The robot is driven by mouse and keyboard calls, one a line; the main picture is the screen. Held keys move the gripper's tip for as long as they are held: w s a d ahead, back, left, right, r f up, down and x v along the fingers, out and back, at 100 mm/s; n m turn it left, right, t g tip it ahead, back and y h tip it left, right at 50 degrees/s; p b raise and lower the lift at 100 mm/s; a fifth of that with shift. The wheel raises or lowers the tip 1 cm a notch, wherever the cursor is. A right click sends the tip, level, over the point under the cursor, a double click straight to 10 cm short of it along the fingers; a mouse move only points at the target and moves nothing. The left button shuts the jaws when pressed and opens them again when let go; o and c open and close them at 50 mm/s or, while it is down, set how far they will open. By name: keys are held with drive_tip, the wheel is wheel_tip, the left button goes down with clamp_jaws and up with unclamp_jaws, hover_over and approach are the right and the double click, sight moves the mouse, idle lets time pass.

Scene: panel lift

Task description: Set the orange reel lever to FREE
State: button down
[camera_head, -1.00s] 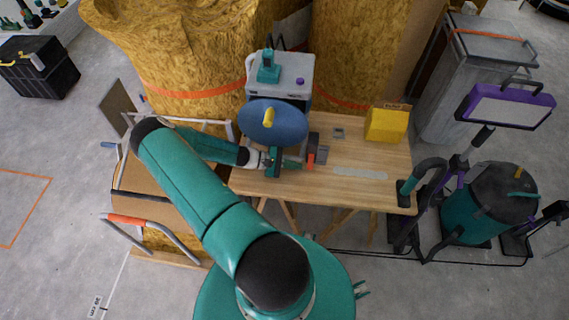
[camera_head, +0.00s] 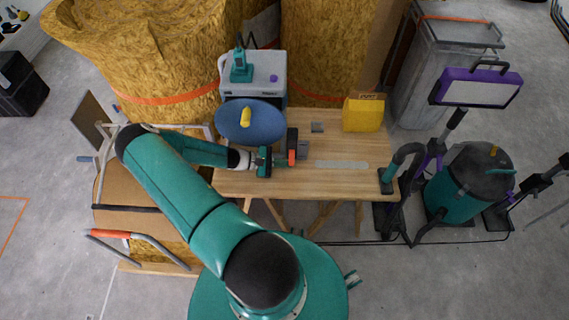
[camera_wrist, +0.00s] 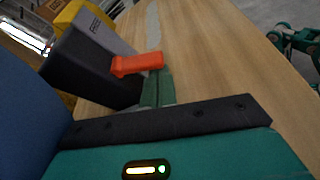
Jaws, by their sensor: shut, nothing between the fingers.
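The orange lever (camera_head: 291,158) sticks out from a dark and grey reel housing (camera_head: 292,140) on the wooden bench. In the wrist view the lever (camera_wrist: 137,64) lies across the tips of my green fingers, touching or very close; I cannot tell which. The grey face of the housing (camera_wrist: 98,28) carries a label that appears to read FREE. My gripper (camera_head: 284,161) is shut with nothing held, just left of the lever in the head view. Its fingers (camera_wrist: 157,84) show together in the wrist view. The lever's pivot is not clear.
A blue disc (camera_head: 262,127) with a yellow knob sits close above my gripper. A yellow box (camera_head: 364,114) and a metal strip (camera_head: 342,164) lie to the right on the bench (camera_head: 325,182). A grey machine (camera_head: 266,78) stands behind. The bench's right part is mostly clear.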

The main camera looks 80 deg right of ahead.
drive_tip(key=shift+a+r+n+y, duration=0.1)
drive_tip(key=shift+r+n+y, duration=0.1)
drive_tip(key=shift+n+y, duration=0.1)
drive_tip(key=r+n, duration=0.1)
drive_tip(key=n+y, duration=0.1)
drive_tip(key=n, duration=0.1)
drive_tip(key=shift+s+a+r+y, duration=0.1)
drive_tip(key=shift+a+r+y, duration=0.2)
drive_tip(key=shift+r, duration=0.3)
drive_tip(key=shift+r, duration=0.85)
drive_tip(key=shift+r, duration=0.1)
